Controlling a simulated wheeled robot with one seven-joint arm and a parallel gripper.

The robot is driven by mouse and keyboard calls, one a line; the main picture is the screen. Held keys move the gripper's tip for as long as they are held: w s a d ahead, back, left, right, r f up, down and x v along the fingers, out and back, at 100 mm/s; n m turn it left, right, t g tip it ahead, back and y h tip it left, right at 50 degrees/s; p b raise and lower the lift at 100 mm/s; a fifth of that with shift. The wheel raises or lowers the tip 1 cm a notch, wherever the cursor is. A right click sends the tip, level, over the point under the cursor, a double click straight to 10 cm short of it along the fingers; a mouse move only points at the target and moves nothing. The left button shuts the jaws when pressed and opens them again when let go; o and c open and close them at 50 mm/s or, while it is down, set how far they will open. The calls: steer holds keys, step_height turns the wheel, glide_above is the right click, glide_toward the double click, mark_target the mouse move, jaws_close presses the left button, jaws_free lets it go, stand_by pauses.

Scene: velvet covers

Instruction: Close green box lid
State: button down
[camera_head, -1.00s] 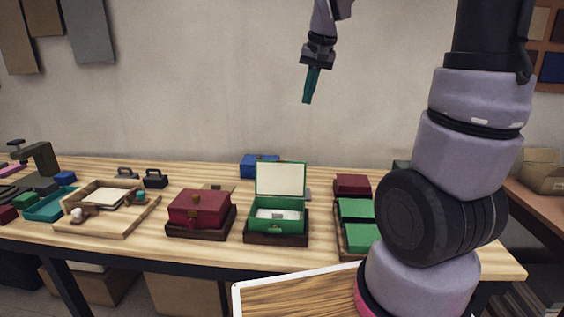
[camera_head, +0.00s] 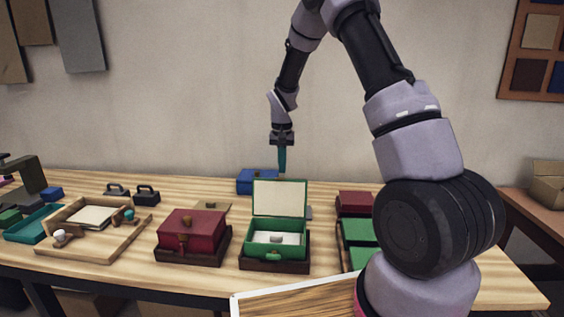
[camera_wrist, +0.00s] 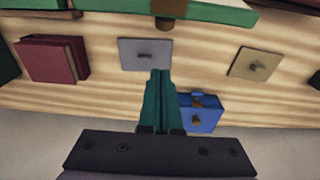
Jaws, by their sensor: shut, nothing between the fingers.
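The green box (camera_head: 275,246) sits in a dark tray on the table in the head view, its lid (camera_head: 279,199) standing open and upright at the back, with a cream lining. Inside is a pale insert with a small knob. My gripper (camera_head: 282,172) is shut and empty, pointing down behind the raised lid and above it, near the blue box. In the wrist view my teal fingers (camera_wrist: 160,77) are together, and the green lid's outer side (camera_wrist: 120,12) crosses the top edge with a brown tab hanging from it. The lid and fingers are apart.
A blue box (camera_head: 256,181) stands behind the green box, right of the fingers in the wrist view (camera_wrist: 201,114). A grey knobbed plate (camera_wrist: 146,54) lies beneath the fingertips. A closed red box (camera_head: 190,236) is at left; stacked red and green boxes (camera_head: 357,231) are at right.

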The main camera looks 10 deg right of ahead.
mark_target(281, 181)
steer(key=shift+s+a+f, duration=0.2)
steer(key=shift+s+f, duration=0.35)
steer(key=shift+f, duration=0.25)
steer(key=shift+s+a+f, duration=0.15)
steer(key=shift+s+f, duration=0.4)
steer(key=shift+f, duration=0.2)
steer(key=shift+s+a+f, duration=0.2)
steer(key=shift+s+f, duration=0.35)
steer(key=shift+f, duration=0.25)
